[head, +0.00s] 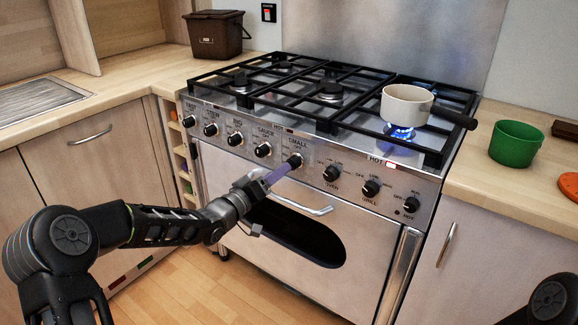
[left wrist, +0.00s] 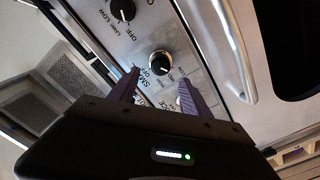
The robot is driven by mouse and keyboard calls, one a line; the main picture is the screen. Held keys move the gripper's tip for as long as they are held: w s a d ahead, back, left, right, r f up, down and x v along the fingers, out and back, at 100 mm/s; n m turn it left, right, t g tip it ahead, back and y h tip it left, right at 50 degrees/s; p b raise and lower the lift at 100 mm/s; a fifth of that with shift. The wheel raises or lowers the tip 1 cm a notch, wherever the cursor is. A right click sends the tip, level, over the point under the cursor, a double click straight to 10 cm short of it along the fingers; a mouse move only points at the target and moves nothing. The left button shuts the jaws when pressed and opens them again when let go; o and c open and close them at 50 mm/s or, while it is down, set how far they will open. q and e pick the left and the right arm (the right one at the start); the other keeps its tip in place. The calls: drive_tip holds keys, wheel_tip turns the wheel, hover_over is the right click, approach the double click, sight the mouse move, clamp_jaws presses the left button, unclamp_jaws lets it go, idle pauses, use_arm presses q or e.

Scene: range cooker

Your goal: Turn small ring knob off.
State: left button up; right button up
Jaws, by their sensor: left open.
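The small ring knob (head: 294,161) is a black knob under the "SMALL" label on the cooker's front panel. It also shows in the left wrist view (left wrist: 160,62), just beyond and between my fingertips. My left gripper (head: 280,172) is open, with its purple fingers pointing at the knob; in the left wrist view (left wrist: 158,88) the fingers are spread, one each side of the knob's line. I cannot tell whether either finger touches it. A blue flame (head: 399,133) burns under a cream saucepan (head: 405,106) on the right front burner. My right gripper is out of view.
More black knobs, such as the sauce knob (head: 263,149) and the oven knob (head: 331,173), sit on either side. The oven door handle (head: 305,210) juts out below my left gripper. A green pot (head: 515,142) stands on the right worktop.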

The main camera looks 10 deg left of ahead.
sight(294, 162)
use_arm(q)
drive_tip(key=x, duration=0.6)
drive_tip(key=shift+w+d, duration=0.15)
drive_tip(key=shift+w, duration=0.15)
drive_tip(key=shift+c, duration=0.6)
clamp_jaws()
